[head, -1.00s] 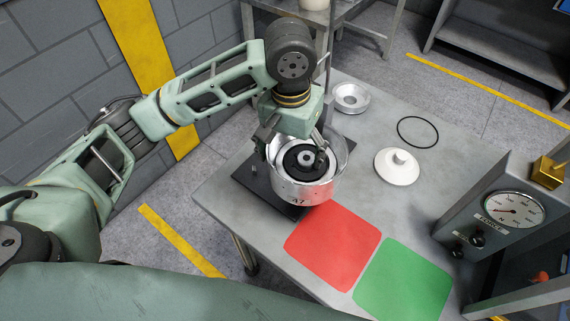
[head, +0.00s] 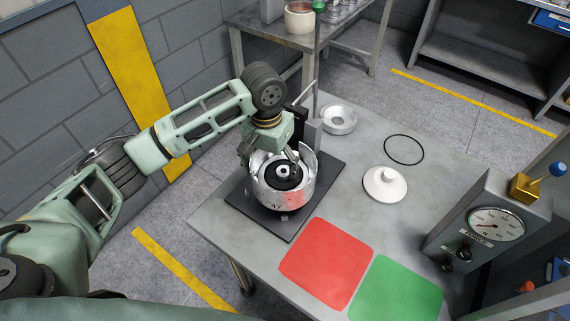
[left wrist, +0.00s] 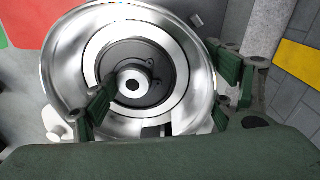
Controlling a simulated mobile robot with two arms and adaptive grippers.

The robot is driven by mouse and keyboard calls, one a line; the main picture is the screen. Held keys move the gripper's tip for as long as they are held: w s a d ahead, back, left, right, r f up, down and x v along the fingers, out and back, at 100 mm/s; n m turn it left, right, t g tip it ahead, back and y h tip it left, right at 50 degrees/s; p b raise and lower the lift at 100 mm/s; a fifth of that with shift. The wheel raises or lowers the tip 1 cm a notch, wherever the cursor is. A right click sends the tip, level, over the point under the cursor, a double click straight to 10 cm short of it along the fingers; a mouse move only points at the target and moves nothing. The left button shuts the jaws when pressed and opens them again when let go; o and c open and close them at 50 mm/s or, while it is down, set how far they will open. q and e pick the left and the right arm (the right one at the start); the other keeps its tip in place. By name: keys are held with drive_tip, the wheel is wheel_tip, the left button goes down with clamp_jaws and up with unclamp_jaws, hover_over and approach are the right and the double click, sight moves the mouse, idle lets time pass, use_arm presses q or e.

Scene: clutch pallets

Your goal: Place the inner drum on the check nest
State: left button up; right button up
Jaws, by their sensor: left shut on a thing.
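The inner drum (head: 268,192) is a shiny silver cup with a black hub inside and a dark mark on its front wall. It looks upright over the check nest (head: 240,199), a dark square plate on the grey table with a dark post behind. I cannot tell whether the drum touches the plate. My left gripper (head: 278,164) is shut on the drum from above and behind. In the left wrist view the drum (left wrist: 197,75) fills the middle, with green fingers of the gripper (left wrist: 168,95) on both sides of it. My right gripper is not in view.
A red mat (head: 325,262) and a green mat (head: 397,293) lie at the table's front. A white knobbed disc (head: 385,184), a black ring (head: 404,150) and a silver ring part (head: 339,119) lie to the right. A force gauge box (head: 495,224) stands at the far right.

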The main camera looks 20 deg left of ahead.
sight(269, 169)
use_arm(q)
drive_tip(key=shift+w+a+f, duration=0.35)
drive_tip(key=shift+w+a, duration=0.3)
drive_tip(key=shift+a, duration=0.1)
drive_tip(key=shift+f+p, duration=0.75)
drive_tip(key=shift+f, duration=1.25)
drive_tip(key=o, duration=2.1)
drive_tip(key=shift+s+f, duration=0.15)
drive_tip(key=shift+s, duration=0.1)
wheel_tip(269, 169, up, 12)
drive_tip(key=b, duration=0.2)
drive_tip(key=shift+a, duration=0.25)
